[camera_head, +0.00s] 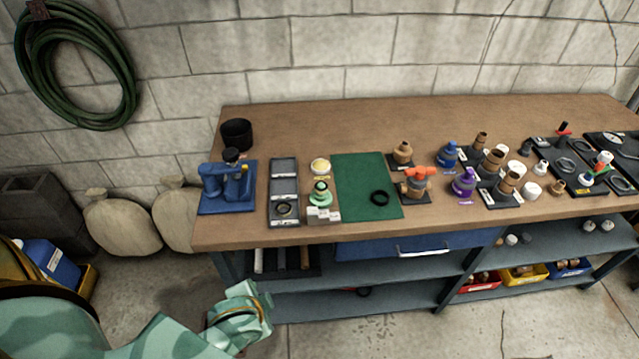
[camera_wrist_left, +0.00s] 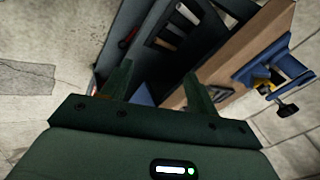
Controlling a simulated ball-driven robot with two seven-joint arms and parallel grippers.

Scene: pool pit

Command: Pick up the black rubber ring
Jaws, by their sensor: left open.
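A black rubber ring (camera_head: 379,198) lies flat on the front right part of the green mat (camera_head: 352,172) on the workbench. Nothing touches it. My left arm reaches in from the lower left of the head view, low in front of the bench, well left of and below the ring. In the left wrist view, my left gripper (camera_wrist_left: 158,82) has its two dark green fingers apart with nothing between them, facing the bench's left end and shelves. The ring is not visible in that view. My right gripper is in neither view.
A blue vise (camera_head: 228,185) stands at the left of the wooden bench top (camera_head: 300,120), before a black cup (camera_head: 236,134). A grey tray (camera_head: 284,187) holding another ring and stacked fittings are left of the mat. Valves (camera_head: 415,186) stand close right.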

